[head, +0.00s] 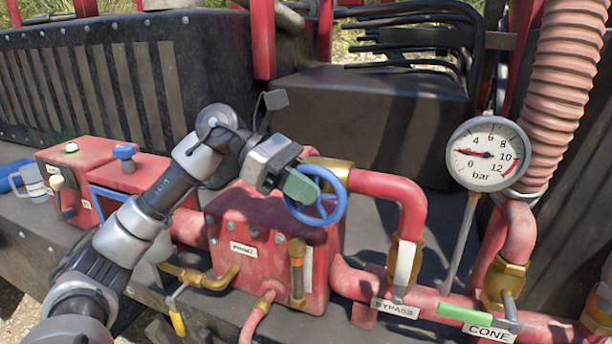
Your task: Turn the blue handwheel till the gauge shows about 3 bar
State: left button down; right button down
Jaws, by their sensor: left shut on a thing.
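The blue handwheel (336,210) stands on a brass fitting at the top of the red pump block (262,240). My left gripper (301,186) reaches in from the left and is shut on the upper left part of its rim. The fingers hide that part of the wheel. The round white gauge (487,155) stands at the right on a thin stem, marked in bar. Its red needle points left, between the 0 and 4 marks, at roughly 2. My right gripper is not in view.
A red pipe (405,205) bends down just right of the wheel. Levers with BYPASS (395,308) and CONE (487,333) labels sit at the lower right. A ribbed hose (565,85) rises at the right. A red box (110,172) and a mug (33,182) are at the left.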

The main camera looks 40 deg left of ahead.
pick_arm(q)
jog(key=shift+r+y+p, duration=0.15)
jog(key=shift+y+p, duration=0.15)
jog(key=shift+y, duration=0.1)
jog(key=c, duration=1)
grip_release()
jog(key=shift+d, duration=0.1)
jog(key=b+v, duration=0.3)
jog(key=v, duration=0.7)
jog(key=shift+a, duration=0.4)
